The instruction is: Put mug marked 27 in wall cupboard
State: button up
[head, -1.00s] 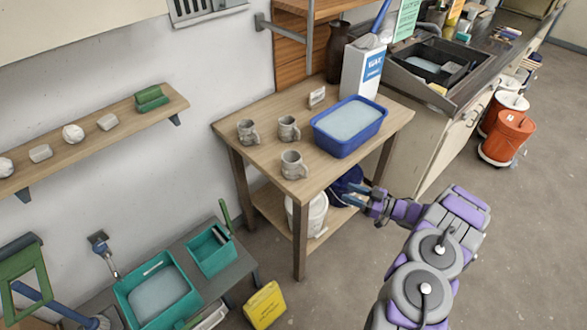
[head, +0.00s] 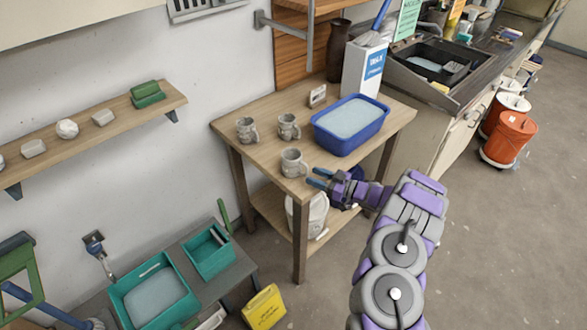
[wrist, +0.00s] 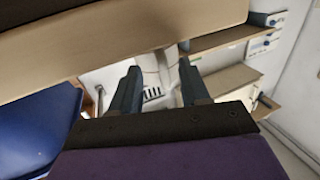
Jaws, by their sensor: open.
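Three grey mugs stand upright on the wooden table (head: 262,160): a back left mug (head: 246,130), a back right mug (head: 288,127) and a front mug (head: 292,163). No number is legible on any of them. My gripper (head: 315,178) is open and empty at the table's front edge, just right of and close to the front mug, apart from it. In the wrist view my two fingers (wrist: 160,88) are spread with nothing between them. A pale cabinet-like panel (head: 70,20) is at the upper left; I cannot tell whether it is the wall cupboard.
A blue basin (head: 350,143) stands on the table right of the mugs, with a white box (head: 364,75) and a dark vase (head: 338,50) behind. A small white card (head: 317,95) stands at the back. A wall shelf (head: 95,130) holds small items.

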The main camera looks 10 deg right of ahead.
jog(key=shift+x, duration=1.15)
jog(key=shift+c, duration=0.4)
grip_shut()
